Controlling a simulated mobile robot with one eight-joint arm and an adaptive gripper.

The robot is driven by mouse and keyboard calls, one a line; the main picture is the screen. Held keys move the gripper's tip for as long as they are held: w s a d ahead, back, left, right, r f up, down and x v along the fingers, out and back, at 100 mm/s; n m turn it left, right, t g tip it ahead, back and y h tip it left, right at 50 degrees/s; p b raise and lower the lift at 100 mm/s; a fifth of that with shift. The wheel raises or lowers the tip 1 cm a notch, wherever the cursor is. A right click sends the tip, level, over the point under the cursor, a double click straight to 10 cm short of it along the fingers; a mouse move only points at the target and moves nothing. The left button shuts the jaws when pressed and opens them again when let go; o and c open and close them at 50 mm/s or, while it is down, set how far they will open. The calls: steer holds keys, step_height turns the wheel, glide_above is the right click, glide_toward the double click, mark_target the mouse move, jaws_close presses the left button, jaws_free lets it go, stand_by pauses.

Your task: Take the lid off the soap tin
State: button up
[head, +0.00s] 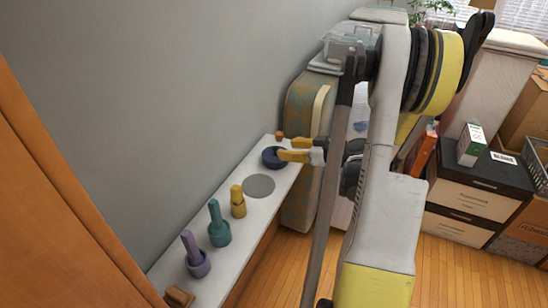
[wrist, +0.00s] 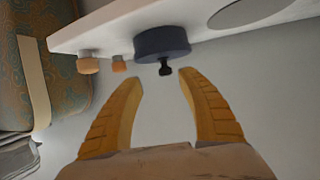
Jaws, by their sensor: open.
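A dark blue round tin (head: 271,158), which I take to be the soap tin, stands near the far end of the white shelf (head: 217,259). In the wrist view the blue tin (wrist: 162,43) has a small black knob (wrist: 165,67) on its lid side. My gripper (wrist: 160,78) is open, with one yellow finger on either side of the knob's line, and its tips apart from the tin. In the head view my gripper (head: 281,154) is right beside the tin, and its fingers partly cover it. I cannot see a seam between lid and tin.
A flat grey disc (head: 258,186) lies on the shelf beside the tin. Yellow (head: 238,202), teal (head: 219,226) and purple (head: 196,257) handled objects stand nearer. Small orange-brown pegs (wrist: 88,65) are close past the tin. The grey wall (head: 150,120) runs along the shelf.

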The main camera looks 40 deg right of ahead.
mark_target(277, 148)
steer(key=b+x, duration=0.1)
steer(key=x, duration=0.1)
steer(key=a+b+x, duration=0.1)
steer(key=x, duration=0.2)
steer(key=shift+w+b, duration=0.3)
steer(key=shift+r, duration=0.1)
jaws_close()
